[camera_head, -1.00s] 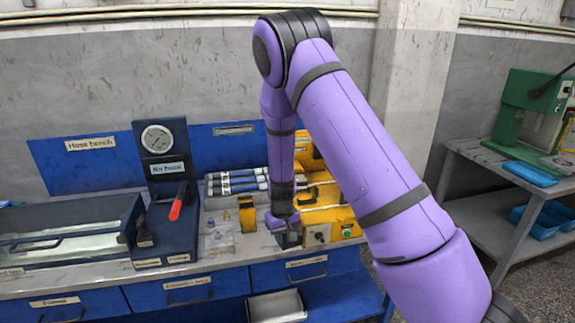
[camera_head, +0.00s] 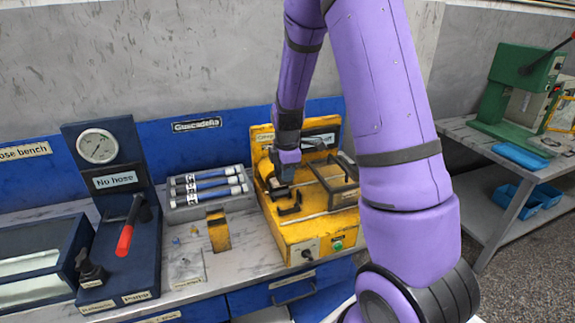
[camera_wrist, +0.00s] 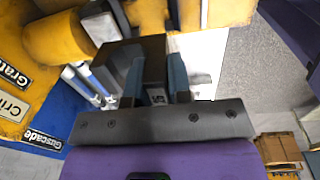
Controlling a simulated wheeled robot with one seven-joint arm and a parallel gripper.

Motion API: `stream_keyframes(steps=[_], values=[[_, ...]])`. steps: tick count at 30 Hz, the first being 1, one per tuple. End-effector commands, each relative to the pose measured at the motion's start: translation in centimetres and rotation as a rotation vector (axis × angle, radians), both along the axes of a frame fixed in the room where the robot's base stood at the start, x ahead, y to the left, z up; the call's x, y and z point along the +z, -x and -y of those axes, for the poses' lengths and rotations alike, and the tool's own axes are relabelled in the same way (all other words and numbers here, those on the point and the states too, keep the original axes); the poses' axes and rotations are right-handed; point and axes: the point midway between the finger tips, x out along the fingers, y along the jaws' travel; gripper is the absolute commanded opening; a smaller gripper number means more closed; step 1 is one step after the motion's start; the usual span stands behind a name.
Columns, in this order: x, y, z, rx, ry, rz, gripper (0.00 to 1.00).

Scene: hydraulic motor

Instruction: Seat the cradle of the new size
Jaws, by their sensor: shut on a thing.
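My gripper (camera_head: 282,185) is over the left part of the yellow crimping machine (camera_head: 318,228) in the head view. In the wrist view its two fingers (camera_wrist: 155,82) are shut on a dark grey block, which looks like the cradle (camera_wrist: 146,52). The machine's yellow body (camera_wrist: 60,38) is close beyond the block. In the head view the held block is small and dark against the machine, and I cannot tell whether it touches a seat. The seat beneath it is hidden.
Left of the machine stand a yellow bracket (camera_head: 218,230) and a grey rack (camera_head: 180,212) of hoses. Farther left is a blue gauge stand (camera_head: 140,270) with a red-handled lever (camera_head: 126,238). A green press (camera_head: 500,95) stands on a separate bench at right.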

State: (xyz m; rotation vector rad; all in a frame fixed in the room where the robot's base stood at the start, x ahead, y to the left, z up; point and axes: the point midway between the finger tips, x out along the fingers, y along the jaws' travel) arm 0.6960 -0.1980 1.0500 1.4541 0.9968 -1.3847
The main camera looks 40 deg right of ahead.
Motion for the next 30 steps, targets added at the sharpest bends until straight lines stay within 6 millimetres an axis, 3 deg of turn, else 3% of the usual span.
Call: stream_keyframes(steps=[7, 30], values=[[-0.6, 0.1, 0.3, 0.030, 0.003, 0.001, 0.00], [-7.1, 0.2, 0.3, 0.026, 0.004, 0.001, 0.00]])
